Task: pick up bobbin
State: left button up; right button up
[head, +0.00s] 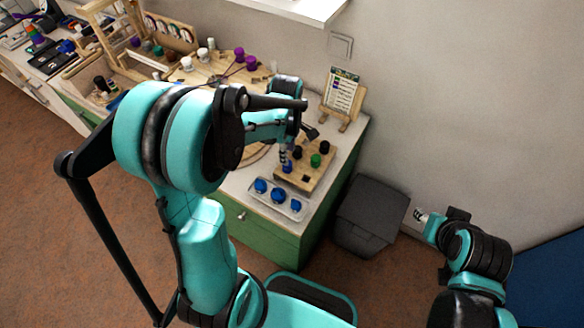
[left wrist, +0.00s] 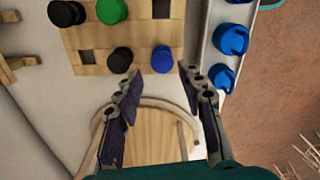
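A wooden board (head: 296,178) on the counter holds several bobbins. A blue bobbin (head: 287,167) stands near its left edge, with a black bobbin (head: 297,152), a green bobbin (head: 316,160) and another black bobbin (head: 324,146) beyond. In the left wrist view, the blue bobbin (left wrist: 162,59) and black bobbin (left wrist: 120,60) lie just ahead of my left gripper (left wrist: 163,82). Its fingers are apart, with nothing between them. The blue bobbin is roughly in line with the gap. My right gripper (head: 420,215) is away from the counter, beyond the bin; its opening is too small to judge.
A pale tray (head: 298,214) with three blue pieces lies beside the board at the counter's front. A small easel card (head: 342,92) stands behind. A round wooden board (head: 222,68) is further left. A dark bin (head: 370,215) stands right of the green cabinet.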

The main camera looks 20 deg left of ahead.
aim_at(287, 169)
pick_arm(q)
notch_tip(287, 169, down, 2)
jog(key=shift+a+f+b, duration=0.1)
jog(key=shift+b, duration=0.2)
notch_tip(287, 169, down, 5)
jog(key=shift+s+r+b, duration=0.1)
jog(key=shift+r+b, duration=0.1)
jog(key=shift+b, duration=0.8)
jog(key=shift+r, duration=0.1)
jog(key=shift+c, duration=0.6)
grip_shut()
